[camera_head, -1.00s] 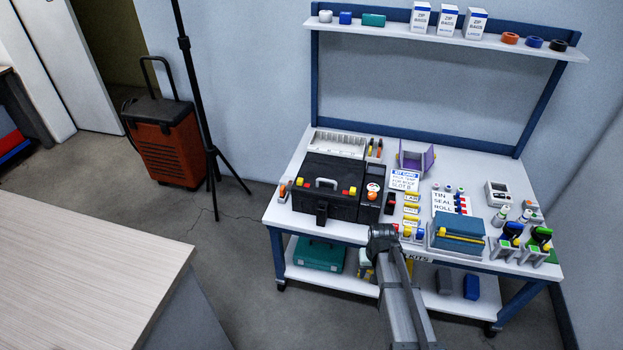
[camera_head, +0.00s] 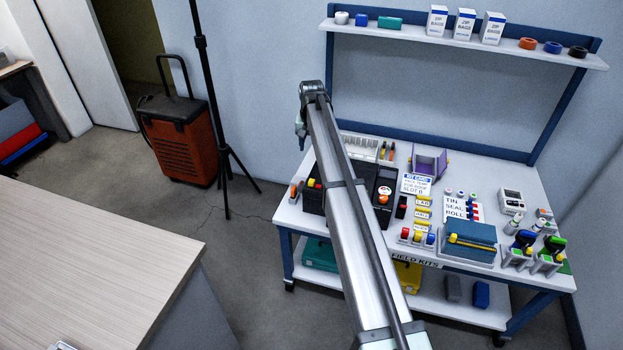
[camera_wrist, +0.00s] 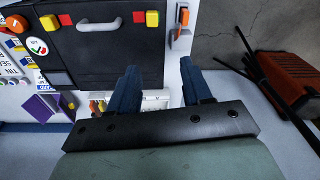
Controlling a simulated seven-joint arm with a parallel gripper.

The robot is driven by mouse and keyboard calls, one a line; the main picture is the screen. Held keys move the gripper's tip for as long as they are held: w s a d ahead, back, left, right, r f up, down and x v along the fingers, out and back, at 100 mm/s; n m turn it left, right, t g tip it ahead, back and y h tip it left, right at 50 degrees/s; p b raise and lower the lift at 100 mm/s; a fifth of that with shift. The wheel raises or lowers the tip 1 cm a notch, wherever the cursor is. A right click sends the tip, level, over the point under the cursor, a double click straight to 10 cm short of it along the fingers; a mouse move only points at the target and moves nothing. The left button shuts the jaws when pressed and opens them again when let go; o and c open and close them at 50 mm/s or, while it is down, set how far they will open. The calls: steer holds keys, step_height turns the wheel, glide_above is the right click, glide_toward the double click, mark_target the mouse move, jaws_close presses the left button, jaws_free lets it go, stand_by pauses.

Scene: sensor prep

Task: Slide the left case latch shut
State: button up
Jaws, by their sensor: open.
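The black case (camera_head: 312,203) stands at the left of the workbench, mostly hidden behind my arm in the head view. Its left latch (camera_head: 314,184), a yellow and a red block, shows just left of my arm. In the wrist view the case (camera_wrist: 105,55) fills the upper left, with its grey handle (camera_wrist: 100,22). The left latch shows there near the top (camera_wrist: 152,18), and the right latch (camera_wrist: 65,19) is beyond the handle. My gripper (camera_wrist: 158,66) has two blue fingers spread apart with nothing between them. It hangs above the case's edge, apart from the latch.
A small holder with an orange item (camera_wrist: 182,28) stands beside the case. A white divided bin (camera_head: 360,147) is behind the case. A blue box (camera_head: 470,237) and bottle racks occupy the right. An orange cart (camera_head: 183,145) and a tripod (camera_head: 226,160) stand left of the bench.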

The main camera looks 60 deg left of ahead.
mark_target(312, 181)
steer(key=f, duration=0.4)
steer(key=d+f+m, duration=0.1)
steer(key=f, duration=0.4)
steer(key=f+m+h, duration=0.1)
steer(key=f, duration=0.4)
steer(key=shift+s+d, duration=0.2)
steer(key=shift+d, duration=0.05)
steer(key=shift+c, duration=0.2)
jaws_close()
